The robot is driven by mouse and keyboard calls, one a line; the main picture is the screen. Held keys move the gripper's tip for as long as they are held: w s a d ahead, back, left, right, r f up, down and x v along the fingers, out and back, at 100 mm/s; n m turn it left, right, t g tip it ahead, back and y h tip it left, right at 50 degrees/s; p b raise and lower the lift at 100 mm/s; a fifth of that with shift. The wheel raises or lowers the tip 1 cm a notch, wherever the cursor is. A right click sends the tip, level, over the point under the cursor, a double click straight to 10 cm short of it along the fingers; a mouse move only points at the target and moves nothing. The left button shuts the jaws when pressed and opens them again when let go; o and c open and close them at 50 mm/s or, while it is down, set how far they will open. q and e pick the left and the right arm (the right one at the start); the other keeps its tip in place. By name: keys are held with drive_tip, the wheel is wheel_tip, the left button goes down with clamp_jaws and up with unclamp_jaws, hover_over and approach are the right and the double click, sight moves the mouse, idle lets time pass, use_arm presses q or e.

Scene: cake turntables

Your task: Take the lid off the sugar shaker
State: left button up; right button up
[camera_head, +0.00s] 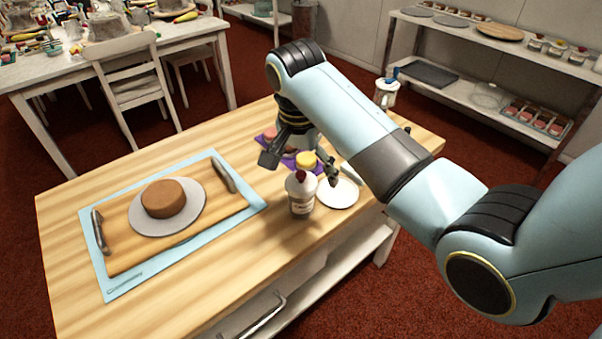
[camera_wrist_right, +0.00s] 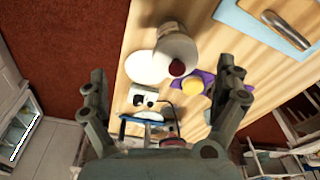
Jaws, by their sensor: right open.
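The sugar shaker (camera_head: 301,203) is a pale, labelled bottle standing upright on the wooden table. A small dark red cap (camera_head: 300,176) is on its top. In the right wrist view the shaker (camera_wrist_right: 177,43) shows at the top, with the dark red cap (camera_wrist_right: 177,68) pointing toward the camera. My right gripper (camera_head: 300,168) is open, its fingers spread wide over the table behind the shaker's top. In the right wrist view nothing is held between the fingers of this gripper (camera_wrist_right: 165,82). My left gripper is not in view.
A yellow-topped item (camera_head: 306,159) on a purple mat (camera_head: 290,163) and a white plate (camera_head: 343,192) stand close to the shaker. The table's front right is clear.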

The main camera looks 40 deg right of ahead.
sight(300, 174)
wheel_tip(300, 174, up, 3)
drive_tip(key=w+m, duration=0.2)
drive_tip(key=w, duration=0.1)
wheel_tip(300, 174, down, 5)
drive_tip(key=shift+w+d+r, duration=0.1)
drive_tip(key=shift+d+r, duration=0.05)
drive_tip(key=shift+r, duration=0.05)
drive_tip(key=f, duration=0.1)
drive_tip(key=d+f, duration=0.1)
drive_tip(key=f, duration=0.3)
drive_tip(key=shift+w+d+f+p, duration=0.2)
drive_tip(key=shift+d+p, duration=0.1)
drive_tip(key=shift+p, duration=0.1)
drive_tip(key=shift+r, duration=0.1)
drive_tip(key=c, duration=1)
